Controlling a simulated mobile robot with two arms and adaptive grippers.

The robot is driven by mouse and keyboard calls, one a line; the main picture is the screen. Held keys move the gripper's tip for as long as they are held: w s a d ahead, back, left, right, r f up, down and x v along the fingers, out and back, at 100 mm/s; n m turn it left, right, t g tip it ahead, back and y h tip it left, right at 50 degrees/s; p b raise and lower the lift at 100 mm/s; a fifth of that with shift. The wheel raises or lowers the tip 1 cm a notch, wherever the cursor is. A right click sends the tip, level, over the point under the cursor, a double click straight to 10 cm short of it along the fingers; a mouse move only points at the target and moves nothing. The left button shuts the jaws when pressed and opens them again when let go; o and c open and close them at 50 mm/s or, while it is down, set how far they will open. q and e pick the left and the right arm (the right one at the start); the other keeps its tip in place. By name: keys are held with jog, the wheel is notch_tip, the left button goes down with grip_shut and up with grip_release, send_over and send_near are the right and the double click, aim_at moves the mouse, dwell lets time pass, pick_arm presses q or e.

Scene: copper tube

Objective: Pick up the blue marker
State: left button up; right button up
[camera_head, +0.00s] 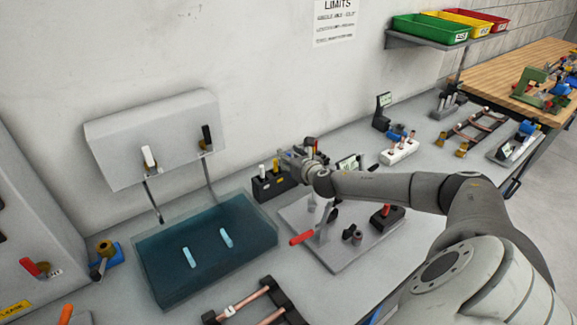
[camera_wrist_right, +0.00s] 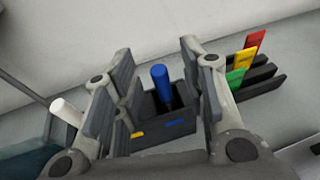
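The blue marker (camera_wrist_right: 161,84) stands upright in a slot of a black holder (camera_wrist_right: 146,128) in the right wrist view. My right gripper (camera_wrist_right: 157,80) is open, with one pair of finger pads left of the marker and one right of it. A gap shows on both sides, so the pads do not appear to touch it. In the head view my right gripper (camera_head: 296,163) is over the right part of the black holder (camera_head: 268,187). I cannot make out the blue marker there behind the gripper. My left gripper is not in view.
A white marker (camera_wrist_right: 66,112) stands left of the fingers. Red (camera_wrist_right: 255,42), yellow (camera_wrist_right: 243,59) and green (camera_wrist_right: 235,77) tabs stand close on the right. A blue-green basin (camera_head: 165,270) lies left of the holder; a plate with a red-handled clamp (camera_head: 301,238) lies in front.

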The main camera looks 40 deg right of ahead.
jog(key=shift+x, duration=0.85)
jog(key=shift+c, duration=0.4)
grip_shut()
